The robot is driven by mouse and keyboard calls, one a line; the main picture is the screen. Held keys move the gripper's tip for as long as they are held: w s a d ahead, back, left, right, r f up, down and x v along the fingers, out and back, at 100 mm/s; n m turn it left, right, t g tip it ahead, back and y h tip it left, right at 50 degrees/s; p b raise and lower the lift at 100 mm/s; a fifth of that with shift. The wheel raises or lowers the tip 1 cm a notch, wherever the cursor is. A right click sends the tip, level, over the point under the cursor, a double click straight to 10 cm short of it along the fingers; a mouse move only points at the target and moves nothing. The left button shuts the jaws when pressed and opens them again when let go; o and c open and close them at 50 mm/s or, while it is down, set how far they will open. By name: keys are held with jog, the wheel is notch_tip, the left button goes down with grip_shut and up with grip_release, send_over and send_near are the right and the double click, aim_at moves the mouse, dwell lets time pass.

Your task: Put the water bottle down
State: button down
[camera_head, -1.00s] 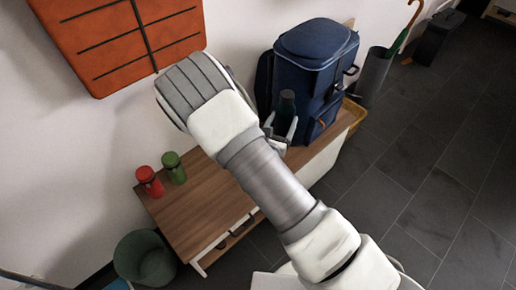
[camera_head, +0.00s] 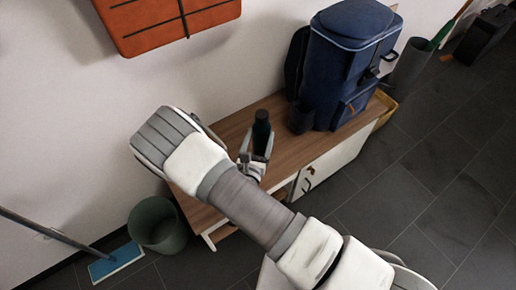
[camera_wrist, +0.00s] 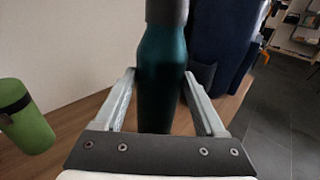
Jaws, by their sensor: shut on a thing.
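The water bottle is dark teal with a grey cap. It stands upright between my gripper's fingers in the wrist view (camera_wrist: 163,75), and its dark top shows in the head view (camera_head: 262,128). My gripper (camera_head: 256,160) is shut on the bottle, with one finger on each side of it in the wrist view (camera_wrist: 163,95). The bottle is over the wooden top of the bench (camera_head: 290,150). Its base is hidden, so I cannot tell whether it touches the wood.
A green bottle (camera_wrist: 24,118) stands at the left in the wrist view. A blue backpack (camera_head: 340,70) stands on the bench to the right. A bin (camera_head: 157,225) and a blue mop (camera_head: 115,262) are on the floor at left. An orange panel (camera_head: 165,20) hangs on the wall.

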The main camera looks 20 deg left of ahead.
aim_at(257, 147)
jog(key=shift+s+a+f, duration=0.25)
jog(key=shift+s+a, duration=0.05)
jog(key=shift+f+b, duration=0.85)
jog(key=shift+f, duration=1.05)
jog(key=shift+f, duration=0.15)
grip_release()
jog(key=shift+s, duration=0.3)
jog(key=s+p, duration=0.2)
jog(key=s, duration=0.9)
jog(key=shift+s+d+r, duration=0.2)
jog(key=shift+s+r, duration=0.05)
jog(key=shift+r, duration=0.15)
